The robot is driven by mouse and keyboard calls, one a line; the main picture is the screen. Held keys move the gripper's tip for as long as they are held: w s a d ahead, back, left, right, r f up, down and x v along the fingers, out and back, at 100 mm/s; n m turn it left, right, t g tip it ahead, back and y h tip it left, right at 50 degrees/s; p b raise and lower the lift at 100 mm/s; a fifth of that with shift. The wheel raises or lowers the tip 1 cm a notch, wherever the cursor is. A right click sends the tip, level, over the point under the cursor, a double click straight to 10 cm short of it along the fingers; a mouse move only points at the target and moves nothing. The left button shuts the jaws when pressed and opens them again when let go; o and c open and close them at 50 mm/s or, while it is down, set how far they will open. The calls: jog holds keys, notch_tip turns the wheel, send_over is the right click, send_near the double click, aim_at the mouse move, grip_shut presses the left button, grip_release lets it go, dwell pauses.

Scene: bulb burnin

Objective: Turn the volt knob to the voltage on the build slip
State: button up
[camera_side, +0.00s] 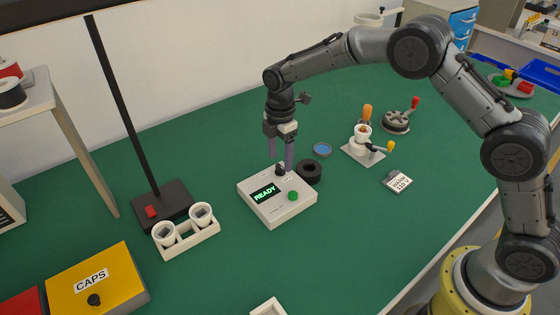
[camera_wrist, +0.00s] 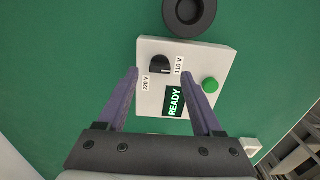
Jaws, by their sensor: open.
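The volt knob (camera_wrist: 159,63) is a black dial on the white box (camera_wrist: 205,60), between a "220 V" label (camera_wrist: 146,83) and a "110 V" label (camera_wrist: 178,66). A small pale mark shows on its lower right edge; I cannot tell for sure which label it points to. The knob also shows in the side view (camera_side: 280,168). The build slip (camera_side: 398,182) lies on the table right of the box and appears to read "WARM 110 V". My gripper (camera_side: 280,158) is open above the box, its fingers on either side of the knob; contact cannot be told.
The box has a screen reading "READY" (camera_side: 265,194) and a green button (camera_side: 293,196). A black ring (camera_side: 309,172) and a blue disc (camera_side: 322,150) lie close behind it. A white cup holder (camera_side: 187,240) stands left, a white fixture (camera_side: 363,152) right.

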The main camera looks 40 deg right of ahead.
notch_tip(320, 180, up, 11)
jog(key=shift+r, duration=0.2)
dwell(0.3)
notch_tip(320, 180, up, 10)
jog(key=t, duration=0.2)
send_over(280, 166)
jog(key=s+d, duration=0.3)
jog(key=s+d+r+m+t, duration=0.2)
jog(key=s+d+r+m, duration=0.25)
jog(key=s+r, duration=0.55)
jog(key=s+d+f+m+t, duration=0.1)
jog(key=s+d+f+m, duration=0.15)
jog(key=s, duration=0.55)
jog(key=s+d+f+m+t, duration=0.1)
jog(key=s+m, duration=0.2)
jog(key=s, duration=0.5)
jog(key=s+f+m, duration=0.6)
jog(key=f+m, duration=0.2)
jog(key=shift+f, duration=0.4)
